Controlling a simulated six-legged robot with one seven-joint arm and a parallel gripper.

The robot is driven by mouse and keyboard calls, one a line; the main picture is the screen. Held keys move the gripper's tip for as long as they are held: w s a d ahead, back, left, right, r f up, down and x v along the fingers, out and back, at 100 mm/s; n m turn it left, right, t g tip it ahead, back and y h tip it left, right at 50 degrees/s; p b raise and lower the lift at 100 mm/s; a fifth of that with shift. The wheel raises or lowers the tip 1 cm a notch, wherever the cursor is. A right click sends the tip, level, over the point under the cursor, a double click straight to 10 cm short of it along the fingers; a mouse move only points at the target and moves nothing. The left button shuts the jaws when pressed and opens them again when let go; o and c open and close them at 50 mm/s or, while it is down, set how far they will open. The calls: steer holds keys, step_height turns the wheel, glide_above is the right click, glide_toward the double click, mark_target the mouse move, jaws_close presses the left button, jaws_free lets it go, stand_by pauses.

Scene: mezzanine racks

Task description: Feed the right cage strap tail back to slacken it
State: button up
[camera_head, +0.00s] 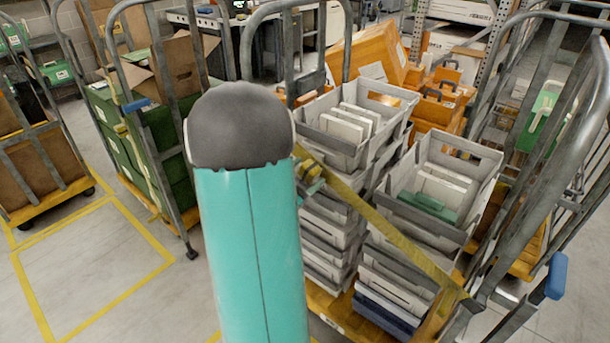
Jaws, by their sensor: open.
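A yellow strap (395,232) slants across the front of the right roll cage (545,172), from beside my arm down to the cage's lower right frame. The strap's upper left end and its tail are hidden or too small to tell. My teal arm with its dark grey joint stands large in front and covers the cage's left side. Small teal and grey parts by the strap's upper end look like my gripper (311,180). It is mostly hidden behind my arm, and its jaws are open. I cannot tell whether it touches the strap.
Stacked grey totes (347,153) with white and green items fill the right cage. A blue-handled latch (556,276) juts out at the right. Another cage with green crates (125,150) stands left. Orange cases (368,52) are behind. Yellow-lined floor (85,275) at the left is clear.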

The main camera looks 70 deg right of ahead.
steer(key=c, duration=1.4)
steer(key=shift+o, duration=0.2)
steer(key=w+d+r, duration=0.2)
steer(key=w+r, duration=0.1)
steer(key=w, duration=0.3)
steer(key=shift+w+d, duration=0.25)
steer(key=shift+d, duration=0.15)
steer(key=o, duration=1.4)
steer(key=shift+w, duration=0.2)
steer(key=shift+c, duration=0.2)
steer(key=v, duration=1.3)
steer(key=shift+a, duration=0.35)
steer(key=shift+f, duration=0.1)
